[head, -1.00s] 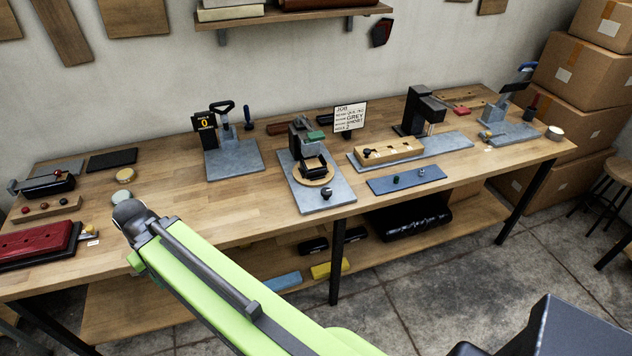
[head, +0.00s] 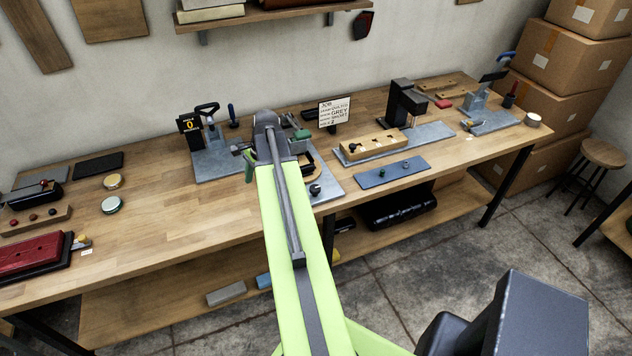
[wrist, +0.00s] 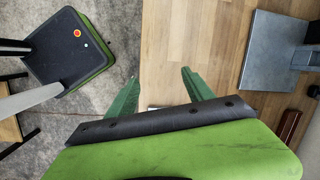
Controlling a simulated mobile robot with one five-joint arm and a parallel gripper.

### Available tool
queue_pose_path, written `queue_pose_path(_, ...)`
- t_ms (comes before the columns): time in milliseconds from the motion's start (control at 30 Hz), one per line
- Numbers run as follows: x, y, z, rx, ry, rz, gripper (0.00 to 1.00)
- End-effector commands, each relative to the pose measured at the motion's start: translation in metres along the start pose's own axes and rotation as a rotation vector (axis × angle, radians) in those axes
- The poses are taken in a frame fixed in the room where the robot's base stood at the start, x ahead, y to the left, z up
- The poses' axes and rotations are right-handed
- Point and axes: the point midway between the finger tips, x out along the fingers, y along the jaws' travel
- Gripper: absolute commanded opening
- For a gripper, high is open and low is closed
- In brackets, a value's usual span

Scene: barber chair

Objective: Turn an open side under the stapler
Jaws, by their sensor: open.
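The stapler station stands mid-bench on a grey plate (head: 332,187), largely hidden behind my arm in the head view. Its green part (head: 303,134) shows just right of my arm. Below it part of a black frame (head: 309,163) shows; the round wooden disc under it is mostly hidden. A dark knob (head: 315,190) stands at the plate's front. In the wrist view my gripper (wrist: 160,88) has its two green fingers apart with nothing between them, by the bench edge. Which side of the frame faces the stapler cannot be told.
Left of the station is a lever press (head: 207,125) with a counter sign. Right are a job card (head: 335,112), a wooden block with holes (head: 374,144) and a blue mat (head: 392,173). A grey plate (wrist: 272,50) shows in the wrist view.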

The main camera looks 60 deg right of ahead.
Motion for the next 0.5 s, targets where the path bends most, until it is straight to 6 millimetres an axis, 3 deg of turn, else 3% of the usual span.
queue_pose_path(33, -0.025, 0.006, -0.050, 0.190, -0.007, -0.033, 0.60)
queue_pose_path(100, -0.048, 0.024, -0.107, 0.448, -0.024, -0.077, 0.60)
queue_pose_path(200, -0.076, 0.052, -0.172, 0.747, -0.051, -0.130, 0.60)
queue_pose_path(333, -0.098, 0.081, -0.221, 0.988, -0.078, -0.174, 0.60)
queue_pose_path(500, -0.104, 0.093, -0.238, 1.082, -0.092, -0.191, 0.60)
